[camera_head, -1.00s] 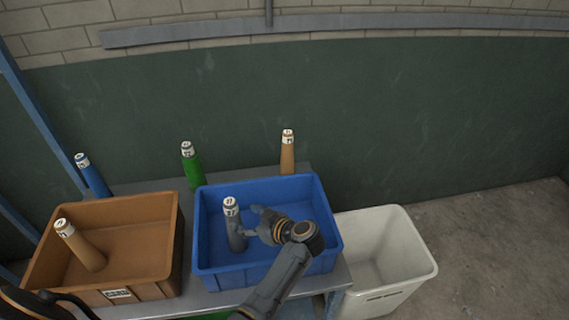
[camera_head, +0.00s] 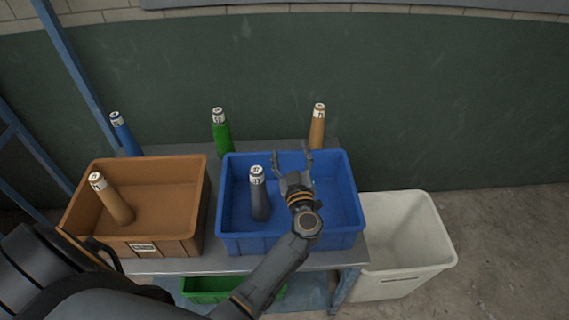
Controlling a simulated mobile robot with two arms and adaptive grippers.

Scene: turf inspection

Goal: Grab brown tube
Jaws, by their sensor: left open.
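A light brown tube (camera_head: 317,128) with a white-banded cap stands behind the blue crate, its lower end hidden by the crate. Another brown tube (camera_head: 114,201) leans inside the brown crate (camera_head: 194,205). My left gripper (camera_head: 293,155) is open and empty, above the blue crate (camera_head: 342,240), with its fingers pointing to the crate's far rim. The fingers are just left of and below the standing brown tube in the picture and appear apart from it. My right gripper is not in view.
A dark grey tube (camera_head: 259,196) leans in the blue crate, left of my gripper. A green tube (camera_head: 221,135) and a blue tube (camera_head: 126,136) stand behind the crates. A white bin (camera_head: 410,254) is at the right, and a green crate (camera_head: 205,288) is below the table (camera_head: 215,264).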

